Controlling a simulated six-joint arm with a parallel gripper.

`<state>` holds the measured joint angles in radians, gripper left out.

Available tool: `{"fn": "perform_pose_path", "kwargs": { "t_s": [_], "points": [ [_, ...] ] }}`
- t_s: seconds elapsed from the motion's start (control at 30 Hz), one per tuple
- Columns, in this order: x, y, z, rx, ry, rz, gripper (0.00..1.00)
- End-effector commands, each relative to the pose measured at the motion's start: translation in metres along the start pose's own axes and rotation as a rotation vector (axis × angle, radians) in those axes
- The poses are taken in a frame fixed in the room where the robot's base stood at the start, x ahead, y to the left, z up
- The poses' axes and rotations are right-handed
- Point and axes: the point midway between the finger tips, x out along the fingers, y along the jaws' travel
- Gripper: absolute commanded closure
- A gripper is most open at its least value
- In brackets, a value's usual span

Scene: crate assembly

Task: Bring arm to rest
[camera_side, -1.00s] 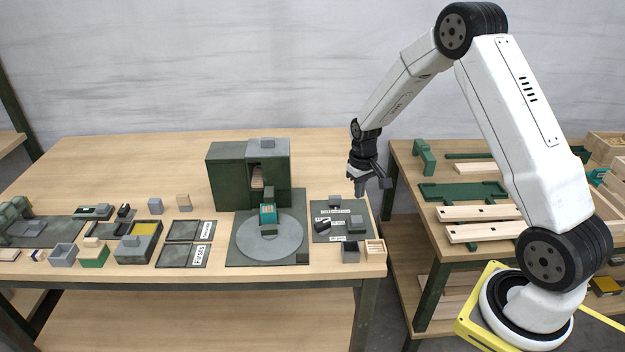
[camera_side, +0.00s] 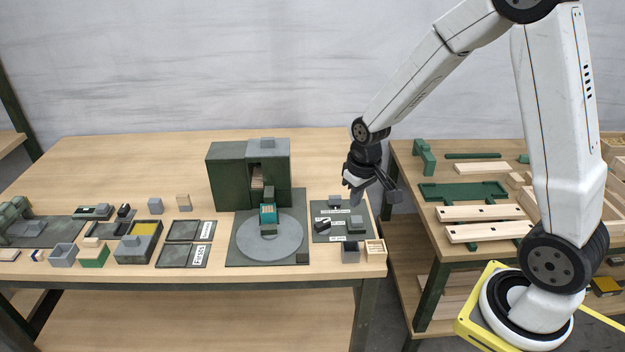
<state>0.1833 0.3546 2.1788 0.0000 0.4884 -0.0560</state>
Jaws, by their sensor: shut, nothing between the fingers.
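My gripper (camera_side: 356,196) is shut and empty. It hangs in the air in front of the right end of the left table (camera_side: 110,165), pointing down, above the small labelled mat. My white arm reaches to it from its base at the lower right, with the elbow cut off by the top edge of the picture.
A dark green box machine (camera_side: 228,178) stands behind a grey round turntable (camera_side: 268,238). Small bins, including a wooden one (camera_side: 375,247), sit at the table's front right edge. The right table (camera_side: 400,157) holds wooden slats and green parts. The left table's back is clear.

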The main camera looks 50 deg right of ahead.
Motion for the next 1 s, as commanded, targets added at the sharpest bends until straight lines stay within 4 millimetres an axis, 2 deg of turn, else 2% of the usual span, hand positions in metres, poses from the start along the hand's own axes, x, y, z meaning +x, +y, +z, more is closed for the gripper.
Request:
{"fn": "perform_pose_path", "kwargs": {
  "t_s": [0.2, 0.4, 0.5, 0.67, 1.0],
  "points": [
    [-0.025, -0.033, 0.043, -0.065, 0.057, -0.011, 1.00],
    [-0.036, -0.051, 0.077, -0.107, 0.096, -0.023, 1.00],
    [-0.038, -0.055, 0.088, -0.119, 0.106, -0.027, 1.00],
    [-0.039, -0.057, 0.094, -0.125, 0.113, -0.029, 1.00],
    [-0.039, -0.057, 0.094, -0.125, 0.112, -0.029, 1.00]
  ]
}}
